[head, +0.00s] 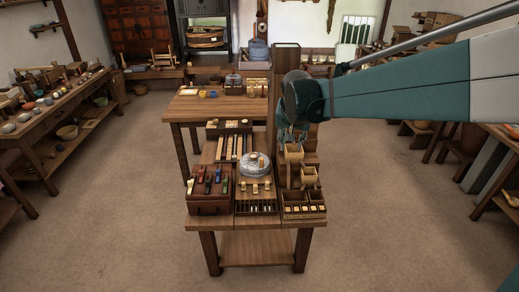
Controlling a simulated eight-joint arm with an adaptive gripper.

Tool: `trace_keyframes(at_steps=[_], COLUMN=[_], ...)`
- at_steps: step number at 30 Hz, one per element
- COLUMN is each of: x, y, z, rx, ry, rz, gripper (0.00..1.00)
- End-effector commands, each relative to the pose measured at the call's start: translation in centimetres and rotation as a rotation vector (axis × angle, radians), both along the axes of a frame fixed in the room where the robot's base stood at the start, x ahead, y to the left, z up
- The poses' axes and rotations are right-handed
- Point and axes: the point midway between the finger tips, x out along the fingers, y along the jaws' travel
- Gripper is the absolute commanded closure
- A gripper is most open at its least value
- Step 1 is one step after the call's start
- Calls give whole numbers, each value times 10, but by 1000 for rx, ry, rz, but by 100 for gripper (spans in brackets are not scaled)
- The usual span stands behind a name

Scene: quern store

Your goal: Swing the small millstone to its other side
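A small grey round stone (254,172), likely the millstone, lies in the middle of the crowded near table (226,222). A paler round piece shows on its top. My arm reaches in from the right. My gripper (291,136) hangs at its end, pointing down, to the right of the stone and farther back, apart from it. The gripper is above or beside small wooden pieces (294,154). Its fingers are small and dark in this view, so I cannot tell whether they are open or hold anything. Any handle on the stone is too small to make out.
A dark red box (208,203) with coloured items stands left of the stone. A compartmented wooden tray (303,212) is at right. A slatted rack (234,147) stands behind. A tall wooden post (287,70) rises by my gripper. The floor (120,220) around is clear.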

Motion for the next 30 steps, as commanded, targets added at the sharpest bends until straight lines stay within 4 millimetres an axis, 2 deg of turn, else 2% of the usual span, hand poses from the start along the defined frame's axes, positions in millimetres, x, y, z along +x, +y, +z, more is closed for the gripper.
trace_keyframes(at_steps=[3,17,30], x=[23,102,169], y=[7,36,66], z=[-10,-56,-116], rx=[0,2,-1], ry=[7,31,51], rz=[-15,-80,-143], gripper=[70,70,70])
